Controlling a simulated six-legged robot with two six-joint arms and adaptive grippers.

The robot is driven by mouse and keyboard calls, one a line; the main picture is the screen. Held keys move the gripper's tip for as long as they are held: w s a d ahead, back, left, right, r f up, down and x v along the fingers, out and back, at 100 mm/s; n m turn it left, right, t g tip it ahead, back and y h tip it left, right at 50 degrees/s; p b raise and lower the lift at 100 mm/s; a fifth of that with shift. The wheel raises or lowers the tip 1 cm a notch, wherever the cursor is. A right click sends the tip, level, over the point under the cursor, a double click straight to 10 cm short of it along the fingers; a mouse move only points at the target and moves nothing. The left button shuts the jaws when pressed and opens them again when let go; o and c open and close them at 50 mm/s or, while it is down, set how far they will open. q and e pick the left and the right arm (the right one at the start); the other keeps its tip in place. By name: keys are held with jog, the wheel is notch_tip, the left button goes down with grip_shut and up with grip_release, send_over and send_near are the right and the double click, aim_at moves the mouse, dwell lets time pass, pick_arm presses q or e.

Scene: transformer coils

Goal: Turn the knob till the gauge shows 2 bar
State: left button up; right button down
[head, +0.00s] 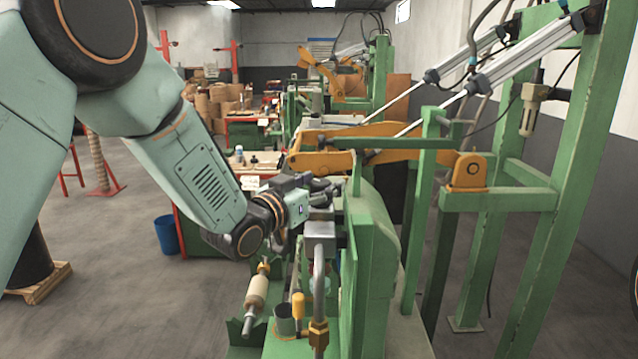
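My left gripper (322,190) is at the middle of the head view, above the green machine (372,240). Its dark fingers point right, just above a grey metal block (320,236). They are small and overlap, so I cannot tell whether they are open or shut, or whether they touch anything. A pale round shape (328,284) shows partly behind a grey pipe below the block; I cannot tell if it is the gauge. No dial reading is legible. I cannot make out the knob; the gripper or block may hide it. My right gripper is not in view.
The grey pipe (319,280) with a brass fitting stands upright in front. A yellow-handled tool (298,306), a dark cup (285,320) and a roller (257,291) are beside it. Orange arms (330,161) and green posts (581,150) crowd the right. Open floor lies left.

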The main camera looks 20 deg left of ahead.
pick_arm(q)
jog(key=shift+w+d+f, duration=0.15)
jog(key=shift+w+f, duration=0.2)
jog(key=shift+w, duration=0.25)
jog(key=c, duration=0.5)
jog(key=shift+s+r, duration=0.1)
jog(key=shift+r, duration=0.05)
jog(key=c, duration=0.6)
jog(key=shift+c, duration=0.2)
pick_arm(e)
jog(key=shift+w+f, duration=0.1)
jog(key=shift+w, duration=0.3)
